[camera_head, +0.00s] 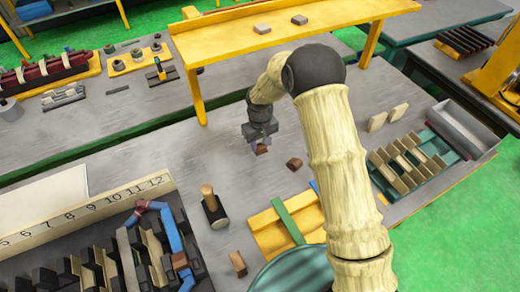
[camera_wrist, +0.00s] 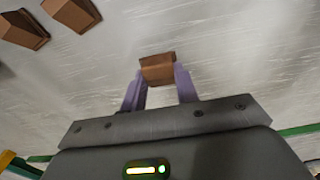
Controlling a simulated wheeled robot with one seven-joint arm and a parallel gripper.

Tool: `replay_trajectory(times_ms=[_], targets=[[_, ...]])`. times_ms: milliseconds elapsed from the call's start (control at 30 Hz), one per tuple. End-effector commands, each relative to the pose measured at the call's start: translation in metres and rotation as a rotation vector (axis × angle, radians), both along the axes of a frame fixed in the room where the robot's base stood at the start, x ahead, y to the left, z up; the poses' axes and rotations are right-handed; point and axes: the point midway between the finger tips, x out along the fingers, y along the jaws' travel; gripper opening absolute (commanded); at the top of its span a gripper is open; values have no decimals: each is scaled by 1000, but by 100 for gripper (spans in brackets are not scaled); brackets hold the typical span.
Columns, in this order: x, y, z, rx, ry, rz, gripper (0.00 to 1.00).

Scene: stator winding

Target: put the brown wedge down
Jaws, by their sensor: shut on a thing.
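My gripper (camera_head: 257,145) is shut on a small brown wedge (camera_head: 262,150), over the grey table in the middle of the head view. In the wrist view the same wedge (camera_wrist: 157,69) sits between the two purple fingertips of my gripper (camera_wrist: 160,80). Whether the wedge touches the table surface (camera_wrist: 230,60) or hangs a little above it, I cannot tell. A second brown wedge (camera_head: 294,164) lies on the table to the right of my gripper in the head view, apart from it.
A wooden-handled tool (camera_head: 213,208) stands front left of my gripper, with another brown block (camera_head: 237,262) nearer. A yellow tray (camera_head: 270,240) with a green bar lies in front. A yellow raised shelf (camera_head: 300,22) spans behind. The table left of my gripper is clear.

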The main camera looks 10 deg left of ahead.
Motion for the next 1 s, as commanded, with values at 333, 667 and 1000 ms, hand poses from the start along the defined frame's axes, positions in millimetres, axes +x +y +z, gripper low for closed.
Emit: replay_trajectory(times_ms=[333, 667, 1000], targets=[[0, -1, -36, -1, 1, -1, 7], [0, 0, -40, 0, 0, 0, 7], [0, 0, -40, 0, 0, 0, 52]])
